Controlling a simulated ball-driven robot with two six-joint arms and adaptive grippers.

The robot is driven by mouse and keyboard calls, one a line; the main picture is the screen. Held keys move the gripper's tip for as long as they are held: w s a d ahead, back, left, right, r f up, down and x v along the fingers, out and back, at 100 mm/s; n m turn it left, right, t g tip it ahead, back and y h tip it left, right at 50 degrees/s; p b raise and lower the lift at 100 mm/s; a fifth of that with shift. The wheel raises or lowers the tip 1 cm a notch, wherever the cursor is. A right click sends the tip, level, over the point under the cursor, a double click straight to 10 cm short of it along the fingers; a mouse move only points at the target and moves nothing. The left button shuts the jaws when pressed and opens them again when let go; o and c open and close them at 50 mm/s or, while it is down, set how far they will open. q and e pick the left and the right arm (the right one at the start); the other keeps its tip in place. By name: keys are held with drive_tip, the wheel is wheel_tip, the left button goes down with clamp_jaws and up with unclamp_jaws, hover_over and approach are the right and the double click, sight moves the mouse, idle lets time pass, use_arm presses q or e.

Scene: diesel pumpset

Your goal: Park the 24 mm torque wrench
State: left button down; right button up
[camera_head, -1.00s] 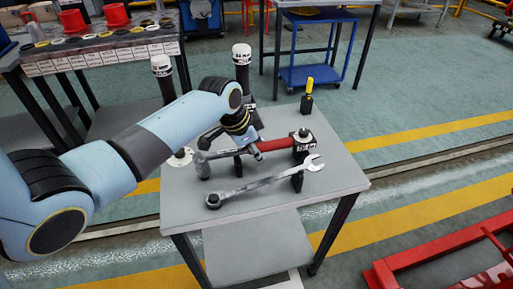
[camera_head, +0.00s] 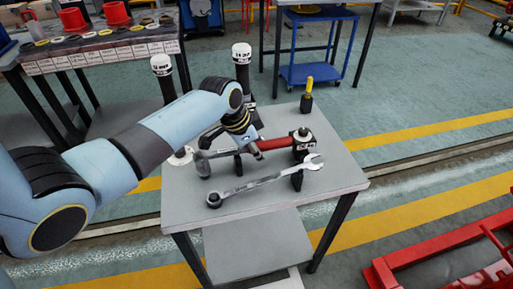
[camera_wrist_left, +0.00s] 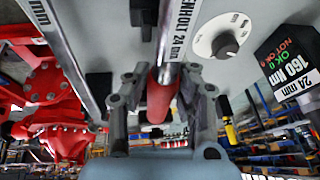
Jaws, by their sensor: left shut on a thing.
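The torque wrench has a red handle (camera_head: 272,144) and a steel shaft. It lies across the back half of the grey table (camera_head: 240,222), with its head at the left end. My left gripper (camera_head: 250,141) reaches down over it from the left. In the left wrist view my left gripper (camera_wrist_left: 162,78) is shut around the red handle (camera_wrist_left: 160,96), beside the shaft marked 24 mm (camera_wrist_left: 174,28). Whether the wrench touches its supports, I cannot tell. My right gripper is not in view.
A black block reading 24 mm, 160 Nm (camera_wrist_left: 288,66) stands near the handle. A yellow-topped tool (camera_head: 308,90) and posts with white caps (camera_head: 241,54) stand at the back. A red frame (camera_head: 430,255) is at right.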

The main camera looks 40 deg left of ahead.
use_arm(q)
drive_tip(key=shift+f+b, duration=0.65)
drive_tip(key=shift+f, duration=0.3)
drive_tip(key=c, duration=1.1)
unclamp_jaws()
drive_tip(key=shift+o, duration=0.3)
drive_tip(key=shift+s+f, duration=0.1)
drive_tip(key=v, duration=1.2)
